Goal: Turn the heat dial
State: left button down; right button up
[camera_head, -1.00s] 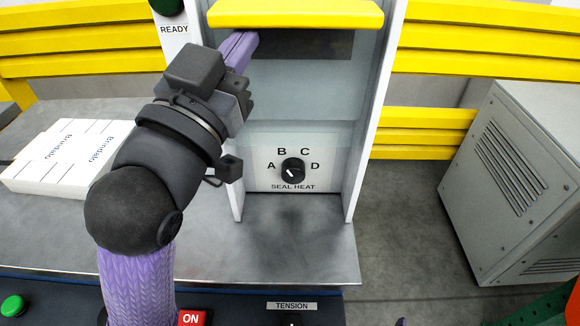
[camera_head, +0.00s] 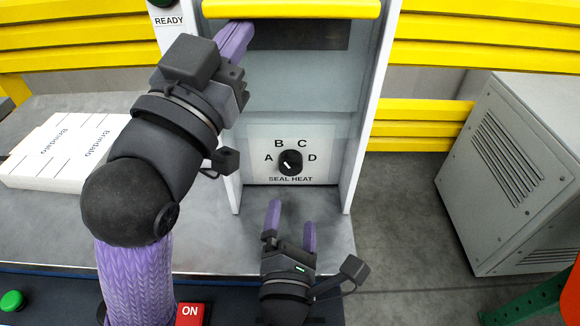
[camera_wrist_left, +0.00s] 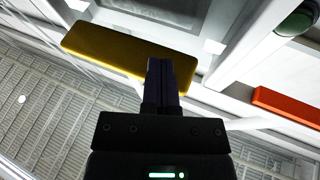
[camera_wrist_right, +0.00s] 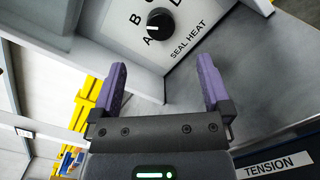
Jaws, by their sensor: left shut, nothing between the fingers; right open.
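The heat dial (camera_head: 290,163) is a black round knob with a white mark, on a white panel lettered A, B, C, D and SEAL HEAT. The mark slants to the upper left, between A and B. The dial also shows in the right wrist view (camera_wrist_right: 160,23). My right gripper (camera_head: 292,220) is open and empty, below and in front of the dial, fingers pointing toward the panel, not touching it. My left gripper (camera_head: 240,32) is shut and empty, up at the left end of the yellow bar (camera_head: 290,9); the bar also shows in the left wrist view (camera_wrist_left: 100,50).
Side walls (camera_head: 366,110) flank the dial panel. A stack of white cartons (camera_head: 60,150) lies on the metal table at left. A grey cabinet (camera_head: 500,170) stands at right.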

aim_at(290, 170)
jog(key=shift+w+a+f, duration=0.15)
jog(key=shift+a+f, duration=0.05)
jog(key=shift+a, duration=0.2)
jog(key=shift+y, duration=0.3)
jog(key=w, duration=1.1)
jog(key=shift+w+d, duration=0.25)
jog(key=shift+w, duration=0.05)
jog(key=shift+f, duration=0.1)
jog(key=c, duration=1.3)
